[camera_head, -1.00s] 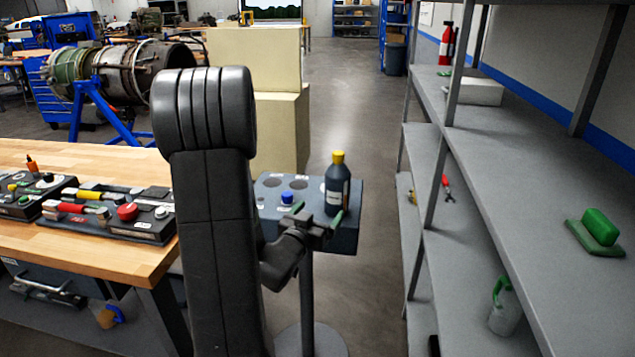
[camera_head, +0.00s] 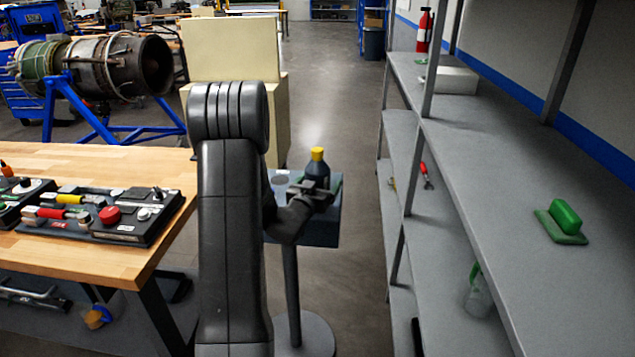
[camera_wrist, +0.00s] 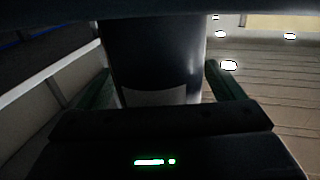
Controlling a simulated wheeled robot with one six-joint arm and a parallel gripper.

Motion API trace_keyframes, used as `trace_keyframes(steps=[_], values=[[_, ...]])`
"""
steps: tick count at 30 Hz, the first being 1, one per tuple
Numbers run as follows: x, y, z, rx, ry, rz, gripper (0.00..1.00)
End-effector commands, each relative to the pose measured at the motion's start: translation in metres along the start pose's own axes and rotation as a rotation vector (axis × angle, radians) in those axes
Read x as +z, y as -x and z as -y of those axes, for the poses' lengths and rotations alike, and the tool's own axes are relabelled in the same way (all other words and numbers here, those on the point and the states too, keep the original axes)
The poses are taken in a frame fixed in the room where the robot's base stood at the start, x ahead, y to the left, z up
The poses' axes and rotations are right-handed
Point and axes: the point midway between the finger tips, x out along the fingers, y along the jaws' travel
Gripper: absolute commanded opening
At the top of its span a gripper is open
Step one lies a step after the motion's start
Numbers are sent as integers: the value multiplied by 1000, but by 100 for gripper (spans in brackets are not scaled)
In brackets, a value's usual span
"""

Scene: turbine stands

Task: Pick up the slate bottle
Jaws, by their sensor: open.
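The slate bottle (camera_head: 316,166) has a dark body and a yellow cap. It stands upright on the small grey stand (camera_head: 322,232) in the head view, its lower part hidden by my gripper (camera_head: 322,192). In the wrist view the dark bottle body (camera_wrist: 155,55), with a paler band low on it, stands between the two green-edged fingers of my gripper (camera_wrist: 158,85). The fingers are open, one on each side of the bottle, with gaps showing beside it.
A wooden workbench (camera_head: 110,262) with switch panels and handles is on the left. A cream block (camera_head: 232,50) stands behind the stand. Floor between stand and shelves is clear.

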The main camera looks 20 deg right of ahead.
Motion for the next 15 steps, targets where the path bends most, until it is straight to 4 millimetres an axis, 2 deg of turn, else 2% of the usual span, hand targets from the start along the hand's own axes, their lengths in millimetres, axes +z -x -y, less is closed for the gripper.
trace_keyframes(steps=[3,9,15], values=[[0,-7,0,0,0,0,89],[0,-7,0,0,-1,0,89],[0,-7,0,0,-1,0,49]])
